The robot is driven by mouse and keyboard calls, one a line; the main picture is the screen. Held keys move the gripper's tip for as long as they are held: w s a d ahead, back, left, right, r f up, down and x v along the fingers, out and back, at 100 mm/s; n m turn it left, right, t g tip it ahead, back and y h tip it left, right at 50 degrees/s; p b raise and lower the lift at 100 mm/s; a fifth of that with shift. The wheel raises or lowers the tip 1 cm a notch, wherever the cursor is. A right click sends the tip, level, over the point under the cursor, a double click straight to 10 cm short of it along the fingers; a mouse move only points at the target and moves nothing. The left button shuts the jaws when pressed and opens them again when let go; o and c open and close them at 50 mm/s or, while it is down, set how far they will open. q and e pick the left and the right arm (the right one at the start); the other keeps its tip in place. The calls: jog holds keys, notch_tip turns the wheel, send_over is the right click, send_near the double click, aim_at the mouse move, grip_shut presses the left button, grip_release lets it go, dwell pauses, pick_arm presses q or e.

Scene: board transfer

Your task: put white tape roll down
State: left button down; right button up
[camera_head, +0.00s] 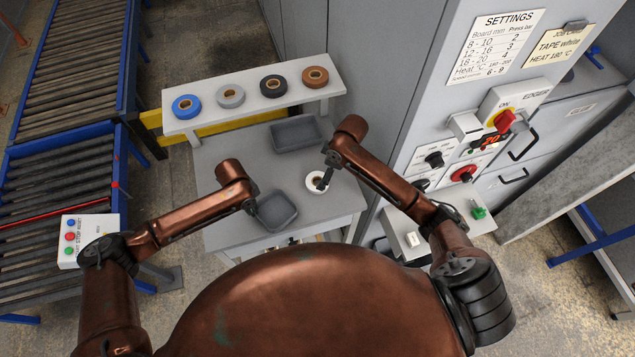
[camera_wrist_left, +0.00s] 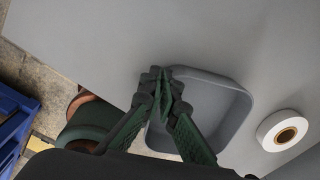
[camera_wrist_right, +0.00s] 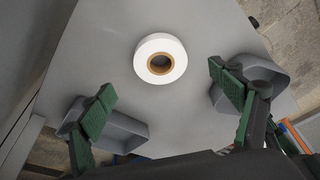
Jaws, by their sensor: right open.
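The white tape roll (camera_head: 314,188) lies flat on the grey table (camera_head: 234,240), between the two grey trays. It also shows in the left wrist view (camera_wrist_left: 272,128) and in the right wrist view (camera_wrist_right: 161,47), with a brown core. My right gripper (camera_head: 326,181) is above the roll. In its wrist view its fingers (camera_wrist_right: 165,90) are spread wide and empty, and the roll lies beyond them, apart from both. My left gripper (camera_head: 253,210) is over the edge of the near grey tray (camera_head: 290,222). Its fingertips (camera_wrist_left: 157,76) meet with nothing visible between them.
The far grey tray (camera_head: 295,133) stands behind the roll. A white shelf (camera_head: 245,108) at the back carries blue, grey, black and brown tape rolls. An edger machine (camera_head: 470,120) with a red switch stands on the right. A roller conveyor (camera_head: 60,180) is on the left.

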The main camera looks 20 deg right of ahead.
jog(key=x, duration=0.7)
jog(key=shift+w+a+f, duration=0.25)
jog(key=shift+a+f, duration=0.05)
jog(key=shift+a, duration=0.05)
jog(key=shift+c, duration=0.7)
jog(key=c, duration=1.3)
jog(key=shift+o, duration=0.2)
notch_tip(320, 180, up, 8)
send_over(275, 213)
jog(key=f, duration=0.3)
jog(key=shift+s+d+n, duration=0.2)
jog(key=shift+d+n, duration=0.1)
jog(key=shift+d, duration=0.1)
jog(key=shift+f, duration=2.15)
